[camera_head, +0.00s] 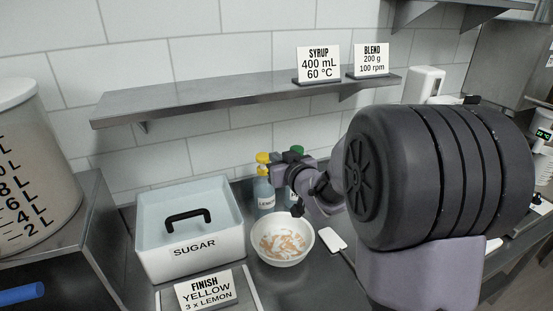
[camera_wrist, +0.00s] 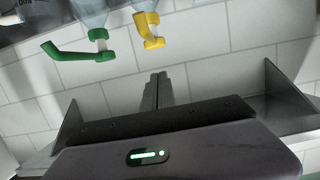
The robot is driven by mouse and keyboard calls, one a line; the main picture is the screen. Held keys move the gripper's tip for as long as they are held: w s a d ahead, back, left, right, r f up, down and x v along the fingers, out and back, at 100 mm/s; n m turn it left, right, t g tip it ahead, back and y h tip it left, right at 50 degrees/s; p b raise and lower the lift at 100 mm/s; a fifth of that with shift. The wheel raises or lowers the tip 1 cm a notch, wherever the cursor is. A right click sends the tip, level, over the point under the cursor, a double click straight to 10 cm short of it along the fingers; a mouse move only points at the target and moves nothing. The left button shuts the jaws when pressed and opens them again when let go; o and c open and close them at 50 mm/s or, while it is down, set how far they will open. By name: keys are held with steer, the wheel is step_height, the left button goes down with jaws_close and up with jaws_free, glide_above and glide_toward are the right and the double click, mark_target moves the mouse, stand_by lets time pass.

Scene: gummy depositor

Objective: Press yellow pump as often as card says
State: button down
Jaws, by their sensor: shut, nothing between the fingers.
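The finish card (camera_head: 206,292) reads "FINISH YELLOW 3 x LEMON". The yellow pump (camera_head: 263,157) tops a pale blue bottle (camera_head: 264,195) with a partly readable label, behind the white bowl (camera_head: 282,240). The green pump (camera_head: 298,150) is just to its right, partly hidden by my arm. In the wrist view, which is upside down, the yellow pump (camera_wrist: 147,30) and green pump (camera_wrist: 80,48) are at the top. My gripper (camera_wrist: 157,80) is shut and empty, its fingertips apart from both pumps.
A sugar box (camera_head: 190,235) with a black handle stands left of the bowl, which holds pale and orange pieces. The wall shelf (camera_head: 230,97) carries a syrup card (camera_head: 318,64) and a blend card (camera_head: 371,60). A large tub (camera_head: 35,165) stands at far left.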

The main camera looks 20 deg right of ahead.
stand_by(0.4)
step_height(320, 180, up, 3)
steer(key=p, duration=0.3)
steer(key=shift+d, duration=0.15)
steer(key=shift+f, duration=0.2)
steer(key=shift+w+f, duration=0.1)
steer(key=shift+w, duration=0.1)
steer(key=b, duration=0.1)
glide_above(265, 159)
step_height(265, 159, down, 2)
steer(key=shift+f, duration=0.25)
step_height(265, 159, down, 3)
steer(key=shift+r+b, duration=0.1)
steer(key=shift+b, duration=0.65)
steer(key=shift+f, duration=0.55)
